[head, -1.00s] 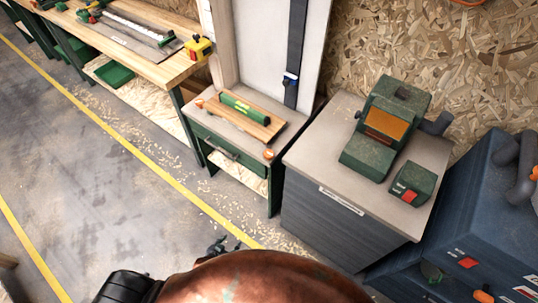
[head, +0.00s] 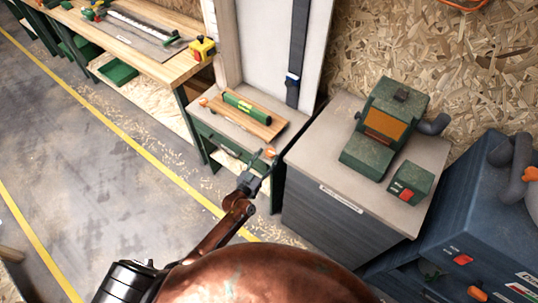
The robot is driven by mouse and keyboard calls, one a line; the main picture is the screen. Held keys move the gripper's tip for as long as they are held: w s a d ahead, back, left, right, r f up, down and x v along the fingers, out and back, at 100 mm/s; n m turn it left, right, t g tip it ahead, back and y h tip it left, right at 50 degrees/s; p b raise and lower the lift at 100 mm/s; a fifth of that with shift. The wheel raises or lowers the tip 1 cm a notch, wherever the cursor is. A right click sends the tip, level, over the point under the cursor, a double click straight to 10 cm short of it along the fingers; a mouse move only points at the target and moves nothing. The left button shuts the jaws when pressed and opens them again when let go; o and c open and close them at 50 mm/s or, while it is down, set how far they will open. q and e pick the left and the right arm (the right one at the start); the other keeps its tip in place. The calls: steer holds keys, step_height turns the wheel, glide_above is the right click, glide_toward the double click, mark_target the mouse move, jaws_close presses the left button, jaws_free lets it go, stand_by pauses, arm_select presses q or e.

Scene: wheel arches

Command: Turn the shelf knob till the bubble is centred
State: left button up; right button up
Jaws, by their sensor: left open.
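A wooden shelf board (head: 262,128) lies on top of a small green stand, with a green spirit level (head: 238,102) along it. The level's vial shows as a small yellow-green patch, and the bubble is too small to make out. A round orange-brown knob (head: 271,153) sits at the stand's near right corner, and another (head: 203,101) is at the left end. My left gripper (head: 262,160) is open and close beside the near right knob, at the stand's front edge. I cannot tell whether they touch. My right gripper is out of view.
A grey cabinet (head: 340,225) with a green machine (head: 385,125) and a small green box with a red switch (head: 408,186) stands close on the right. A workbench (head: 150,60) is at the back left. The floor in front is free, with wood shavings.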

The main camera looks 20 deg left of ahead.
mark_target(271, 153)
arm_select(q)
steer(key=shift+x, duration=1)
steer(key=c, duration=1.2)
steer(key=shift+o, duration=0.2)
steer(key=y+p, duration=0.1)
steer(key=n+p, duration=0.1)
steer(key=shift+d+r+y+p, duration=0.15)
steer(key=shift+r+y+p, duration=0.15)
steer(key=shift+y+p, duration=0.1)
steer(key=shift+f+n+y+p, duration=0.25)
steer(key=shift+n+y+p, duration=0.2)
steer(key=shift+n+y, duration=0.35)
